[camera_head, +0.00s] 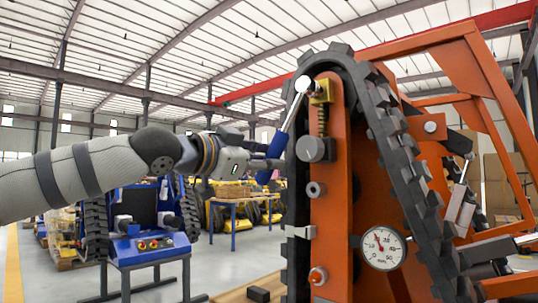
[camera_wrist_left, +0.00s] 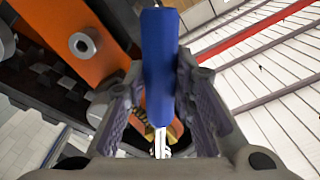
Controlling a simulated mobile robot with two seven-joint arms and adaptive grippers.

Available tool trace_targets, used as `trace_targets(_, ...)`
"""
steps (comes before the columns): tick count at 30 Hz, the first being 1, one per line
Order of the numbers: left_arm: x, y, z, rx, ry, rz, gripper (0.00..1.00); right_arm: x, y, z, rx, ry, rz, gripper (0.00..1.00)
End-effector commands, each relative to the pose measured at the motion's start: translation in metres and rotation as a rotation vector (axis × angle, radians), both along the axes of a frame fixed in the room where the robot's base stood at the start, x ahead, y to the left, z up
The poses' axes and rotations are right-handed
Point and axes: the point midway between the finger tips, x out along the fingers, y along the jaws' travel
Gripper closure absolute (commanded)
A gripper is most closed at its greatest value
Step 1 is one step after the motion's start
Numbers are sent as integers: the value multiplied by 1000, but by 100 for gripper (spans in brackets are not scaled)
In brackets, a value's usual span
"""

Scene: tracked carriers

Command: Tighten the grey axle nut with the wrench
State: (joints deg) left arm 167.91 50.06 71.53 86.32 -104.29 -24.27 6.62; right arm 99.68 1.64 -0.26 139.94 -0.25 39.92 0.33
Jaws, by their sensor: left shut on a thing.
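The wrench has a blue handle (camera_head: 275,150) and a bright silver shaft that slants up to a round pale end beside a brass block (camera_head: 321,90) at the top of the orange track frame (camera_head: 330,225). My left gripper (camera_head: 268,164) is shut on the handle. In the left wrist view the blue handle (camera_wrist_left: 159,65) stands between the fingers (camera_wrist_left: 158,100). Grey round fittings sit on the frame: a large cylinder (camera_head: 310,149) and a smaller holed one (camera_head: 316,190). I cannot tell which is the axle nut or whether the wrench's end is seated. My right gripper is out of view.
A black rubber track (camera_head: 405,165) wraps the frame close to my left gripper. A dial gauge (camera_head: 382,248) is on the orange carrier's side.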

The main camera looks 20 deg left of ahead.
Motion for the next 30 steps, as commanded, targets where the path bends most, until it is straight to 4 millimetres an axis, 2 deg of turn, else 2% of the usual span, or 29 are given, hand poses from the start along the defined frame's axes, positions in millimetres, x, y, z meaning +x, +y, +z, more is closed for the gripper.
trace_targets(1, -1, 2, 6, 8, -7, 1, 100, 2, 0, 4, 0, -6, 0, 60)
trace_targets(13, 1, 4, 3, 25, -11, 0, 100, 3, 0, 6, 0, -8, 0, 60)
trace_targets(24, 4, 13, 15, 101, -40, 1, 100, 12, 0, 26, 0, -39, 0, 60)
trace_targets(30, 5, 15, 13, 118, -45, 0, 100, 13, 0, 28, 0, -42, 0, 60)
